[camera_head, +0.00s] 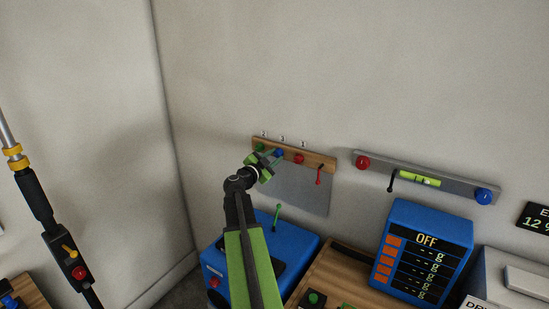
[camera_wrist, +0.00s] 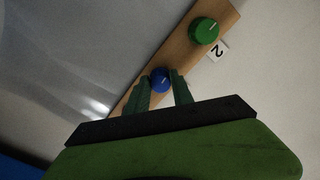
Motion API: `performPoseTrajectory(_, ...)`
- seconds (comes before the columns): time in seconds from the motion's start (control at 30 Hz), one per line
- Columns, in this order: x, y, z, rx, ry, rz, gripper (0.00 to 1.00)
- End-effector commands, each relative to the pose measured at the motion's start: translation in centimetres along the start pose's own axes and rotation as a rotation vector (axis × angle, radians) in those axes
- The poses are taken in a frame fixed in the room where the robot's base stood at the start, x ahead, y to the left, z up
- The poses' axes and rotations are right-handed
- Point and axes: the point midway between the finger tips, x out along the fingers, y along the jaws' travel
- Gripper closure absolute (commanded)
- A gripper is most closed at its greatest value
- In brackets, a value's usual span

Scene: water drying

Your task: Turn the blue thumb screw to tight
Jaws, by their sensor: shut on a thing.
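The blue thumb screw (camera_wrist: 160,80) sits on a wooden rail on the wall, with a light mark line on its face. In the head view the blue screw (camera_head: 280,153) shows just beside my gripper's tip. My gripper (camera_wrist: 160,88) is shut on the blue screw, one green finger on each side of it. In the head view my gripper (camera_head: 270,156) reaches up to the rail. A green knob (camera_wrist: 204,31) with a mark line sits farther along the rail, near a tag reading 2. The screw's lower part is hidden by the fingers.
The wooden rail (camera_head: 318,160) also bears a red knob (camera_head: 299,158) and a red lever (camera_head: 319,175), with a grey sheet (camera_head: 300,190) below. A grey bar (camera_head: 447,184) with a level is on the right. A blue scale box (camera_head: 424,215) reads OFF. A blue machine (camera_head: 300,243) stands below.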

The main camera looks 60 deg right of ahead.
Motion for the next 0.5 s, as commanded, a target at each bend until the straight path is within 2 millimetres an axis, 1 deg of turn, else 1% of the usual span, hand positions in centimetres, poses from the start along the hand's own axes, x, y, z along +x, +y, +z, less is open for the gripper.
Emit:
performPoseTrajectory(0.23,-0.01,0.11,-0.04,0.090,0.001,0.003,1.00)
performPoseTrajectory(0.5,-0.01,0.10,-0.05,0.119,0.002,0.003,1.00)
